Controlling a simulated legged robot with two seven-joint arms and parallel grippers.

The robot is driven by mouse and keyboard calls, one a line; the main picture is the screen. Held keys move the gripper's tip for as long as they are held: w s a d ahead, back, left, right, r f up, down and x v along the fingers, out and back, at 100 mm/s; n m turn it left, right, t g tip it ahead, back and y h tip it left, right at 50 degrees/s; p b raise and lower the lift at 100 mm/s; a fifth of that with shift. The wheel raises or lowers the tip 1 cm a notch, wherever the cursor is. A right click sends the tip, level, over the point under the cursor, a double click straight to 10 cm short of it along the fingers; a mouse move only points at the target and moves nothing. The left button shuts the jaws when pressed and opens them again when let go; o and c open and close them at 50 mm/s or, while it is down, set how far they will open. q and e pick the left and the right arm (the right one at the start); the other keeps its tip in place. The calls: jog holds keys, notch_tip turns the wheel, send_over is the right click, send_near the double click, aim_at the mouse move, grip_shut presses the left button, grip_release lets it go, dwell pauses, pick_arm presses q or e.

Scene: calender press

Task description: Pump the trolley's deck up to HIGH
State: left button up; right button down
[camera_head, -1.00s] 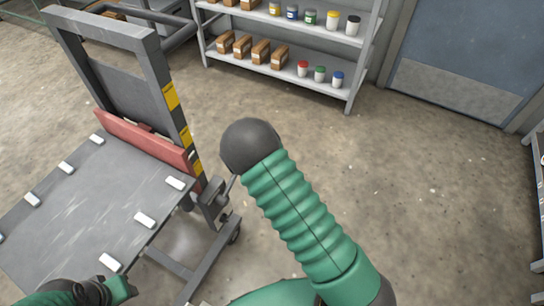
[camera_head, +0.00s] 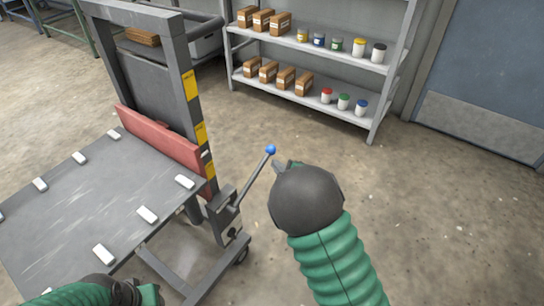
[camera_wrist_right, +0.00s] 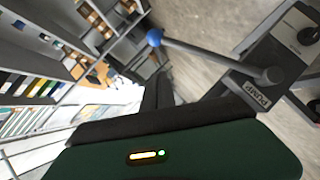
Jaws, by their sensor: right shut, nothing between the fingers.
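The trolley stands at the left in the head view, with a flat grey deck (camera_head: 95,215) that has white pads along its edges. A red crossbar (camera_head: 160,137) is at the deck's back, low on the grey mast (camera_head: 178,60). Yellow labels (camera_head: 188,85) run down the mast; their text is too small to read. The pump lever (camera_head: 255,174) slants up to a blue knob (camera_head: 270,150); it also shows in the wrist view (camera_wrist_right: 210,55), above a PUMP label. My right gripper (camera_head: 284,165) is shut and empty, just right of the knob, apparently apart. My left gripper (camera_head: 150,293) is low by the deck's front edge, its fingers unclear.
A grey shelf rack (camera_head: 300,85) with cardboard boxes and small jars stands behind. A blue-grey door (camera_head: 490,75) is at the right. The concrete floor (camera_head: 440,220) right of the trolley is clear.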

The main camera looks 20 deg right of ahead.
jog(key=b, duration=0.3)
send_near(267, 150)
jog(key=w+a, duration=0.2)
jog(key=a, duration=0.1)
jog(key=w, duration=0.1)
jog(key=w+d+f+b, duration=0.2)
jog(key=shift+w+d, duration=0.1)
jog(key=shift+w, duration=0.2)
